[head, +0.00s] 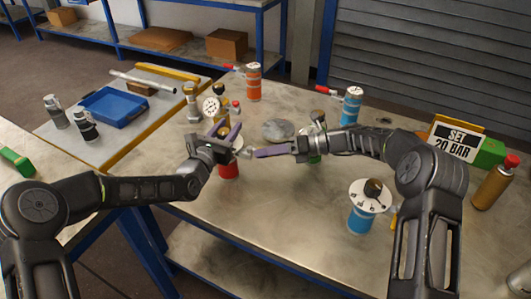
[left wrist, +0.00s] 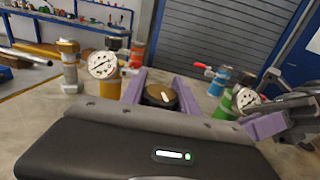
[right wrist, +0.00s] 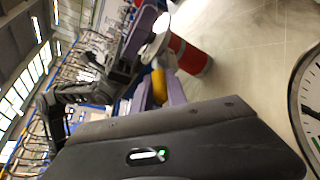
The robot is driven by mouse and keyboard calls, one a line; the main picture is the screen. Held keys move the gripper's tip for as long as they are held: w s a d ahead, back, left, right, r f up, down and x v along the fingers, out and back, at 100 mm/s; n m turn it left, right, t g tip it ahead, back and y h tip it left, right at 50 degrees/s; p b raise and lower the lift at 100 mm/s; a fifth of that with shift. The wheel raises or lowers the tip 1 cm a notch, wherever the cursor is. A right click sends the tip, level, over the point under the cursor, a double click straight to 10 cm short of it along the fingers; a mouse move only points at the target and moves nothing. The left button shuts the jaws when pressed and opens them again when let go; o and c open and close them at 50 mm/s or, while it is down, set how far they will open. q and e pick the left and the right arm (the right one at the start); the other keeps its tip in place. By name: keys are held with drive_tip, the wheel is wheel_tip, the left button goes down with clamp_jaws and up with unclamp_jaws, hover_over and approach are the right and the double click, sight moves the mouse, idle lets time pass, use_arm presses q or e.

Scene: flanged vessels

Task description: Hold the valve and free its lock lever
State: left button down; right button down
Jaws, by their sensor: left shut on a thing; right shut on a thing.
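A red vessel (head: 229,170) stands near the table's middle, partly covered by my left gripper (head: 225,133); it also shows in the right wrist view (right wrist: 190,55). My left gripper's purple fingers are shut on the valve, whose dark round knob with a brass-coloured face (left wrist: 160,96) sits between them in the left wrist view. My right gripper (head: 258,153) points left at the same vessel, beside the left one. In the right wrist view its fingers are shut on a small yellow piece (right wrist: 158,86), apparently the lock lever. A pale disc (right wrist: 157,46) on the vessel is partly hidden.
An orange vessel (head: 253,84) and a blue vessel (head: 350,107) with red levers stand behind. A green vessel (head: 314,158) is close beside my right gripper. A dial-topped blue vessel (head: 361,217) stands front right. A "SET 20 BAR" sign (head: 455,143) is at right.

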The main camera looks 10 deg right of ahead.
drive_tip(key=c, duration=1.3)
unclamp_jaws()
drive_tip(key=shift+d, duration=0.1)
drive_tip(key=v, duration=1.2)
